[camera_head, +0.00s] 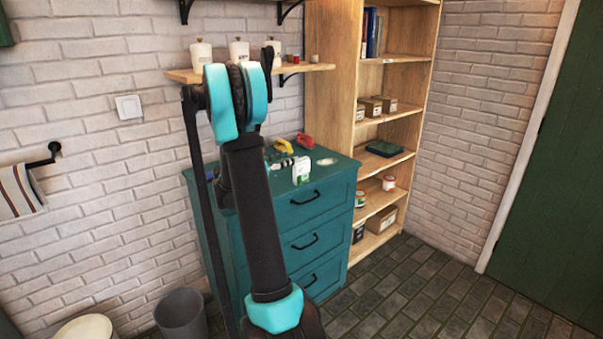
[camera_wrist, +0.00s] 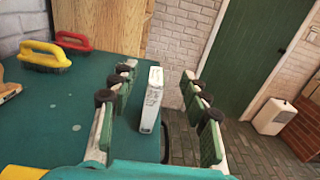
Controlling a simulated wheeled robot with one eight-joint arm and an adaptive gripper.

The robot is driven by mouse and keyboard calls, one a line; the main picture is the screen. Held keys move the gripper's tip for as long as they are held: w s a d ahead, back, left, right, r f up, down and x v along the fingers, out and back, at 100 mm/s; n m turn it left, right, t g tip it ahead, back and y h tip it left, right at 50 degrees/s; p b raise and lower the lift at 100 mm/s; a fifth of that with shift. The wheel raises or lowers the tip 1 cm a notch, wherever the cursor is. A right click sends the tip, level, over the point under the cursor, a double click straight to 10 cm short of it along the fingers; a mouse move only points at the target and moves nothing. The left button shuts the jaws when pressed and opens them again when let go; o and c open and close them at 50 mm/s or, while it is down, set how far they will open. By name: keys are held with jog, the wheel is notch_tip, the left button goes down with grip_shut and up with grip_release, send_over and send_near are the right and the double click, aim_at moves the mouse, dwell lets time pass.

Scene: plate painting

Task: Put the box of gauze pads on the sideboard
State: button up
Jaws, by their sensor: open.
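The box of gauze pads (camera_head: 301,171) is white with a green lower part. It stands upright on top of the teal sideboard (camera_head: 318,208), near its front edge. In the wrist view the box (camera_wrist: 152,98) stands between the fingers of my gripper (camera_wrist: 158,90). The fingers are spread open, with a visible gap on both sides of the box. The sideboard top (camera_wrist: 50,110) fills the left of the wrist view. In the head view my arm hides part of the sideboard, and the gripper is hard to make out.
A yellow brush (camera_wrist: 44,55) and a red brush (camera_wrist: 74,41) lie at the back of the sideboard top. A pale round item (camera_head: 326,161) lies to the right of the box. A tall wooden shelf (camera_head: 333,70) stands beside the sideboard. A grey bin (camera_head: 182,315) is on the floor.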

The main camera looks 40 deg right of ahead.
aim_at(308, 158)
notch_tip(308, 158, down, 3)
jog(key=shift+f, duration=0.15)
jog(key=shift+d, duration=0.75)
jog(key=shift+w+d, duration=0.15)
jog(key=shift+d, duration=1.35)
jog(key=shift+w+d, duration=0.15)
jog(key=shift+d, duration=1.35)
jog(key=shift+c, duration=0.5)
grip_shut()
jog(key=shift+r, duration=0.3)
